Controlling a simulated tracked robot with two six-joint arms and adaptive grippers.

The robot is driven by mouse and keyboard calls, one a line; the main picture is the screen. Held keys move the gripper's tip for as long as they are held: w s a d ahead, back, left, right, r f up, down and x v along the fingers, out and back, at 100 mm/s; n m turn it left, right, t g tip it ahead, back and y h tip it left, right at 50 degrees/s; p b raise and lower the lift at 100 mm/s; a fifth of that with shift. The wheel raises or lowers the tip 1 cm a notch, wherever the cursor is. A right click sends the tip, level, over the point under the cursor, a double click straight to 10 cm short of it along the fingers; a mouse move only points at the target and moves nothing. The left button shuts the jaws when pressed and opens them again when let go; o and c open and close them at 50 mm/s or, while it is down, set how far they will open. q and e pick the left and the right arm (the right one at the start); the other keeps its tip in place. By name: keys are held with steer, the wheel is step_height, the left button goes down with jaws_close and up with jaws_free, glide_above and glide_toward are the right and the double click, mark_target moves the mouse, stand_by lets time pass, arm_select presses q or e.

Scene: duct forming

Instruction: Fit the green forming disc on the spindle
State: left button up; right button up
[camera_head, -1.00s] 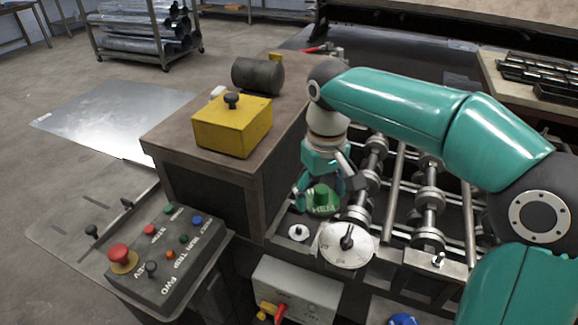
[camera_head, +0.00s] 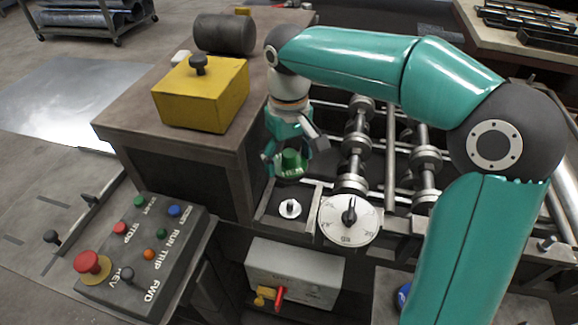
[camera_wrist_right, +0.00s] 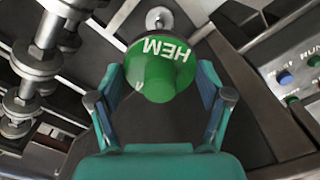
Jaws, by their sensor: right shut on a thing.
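The green forming disc (camera_head: 291,165), marked HEM, is held in my right gripper (camera_head: 290,160), just behind and above the spindle. In the right wrist view the disc (camera_wrist_right: 160,68) sits between the two fingers of my right gripper (camera_wrist_right: 163,92), which are shut on it. The spindle (camera_head: 290,208) is a small pale post on a round base, bare and apart from the disc. In the right wrist view it shows just beyond the disc (camera_wrist_right: 159,18), partly covered by it. My left gripper is in neither view.
A round dial (camera_head: 349,219) with a black knob stands right of the spindle. Shafts with rollers (camera_head: 355,145) lie behind it. A yellow box (camera_head: 201,95) sits on the bench at left. A control panel (camera_head: 143,258) with several buttons is at lower left.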

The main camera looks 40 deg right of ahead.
steer(key=shift+w+f, duration=0.15)
steer(key=shift+f, duration=0.5)
steer(key=shift+s+f+b, duration=0.1)
steer(key=shift+s+b, duration=0.2)
steer(key=shift+b, duration=0.05)
steer(key=shift+f, duration=0.2)
steer(key=shift+w+f+b, duration=0.1)
steer(key=shift+f+b, duration=0.6)
steer(key=shift+b, duration=0.05)
step_height(320, 180, down, 5)
steer(key=b, duration=0.4)
steer(key=shift+r, duration=0.2)
arm_select(q)
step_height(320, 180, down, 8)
steer(key=b, duration=0.1)
arm_select(e)
steer(key=shift+f, duration=0.7)
steer(key=shift+f, duration=0.25)
arm_select(q)
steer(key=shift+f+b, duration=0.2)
steer(key=shift+b, duration=0.15)
arm_select(e)
steer(key=shift+f, duration=0.35)
steer(key=shift+f, duration=0.2)
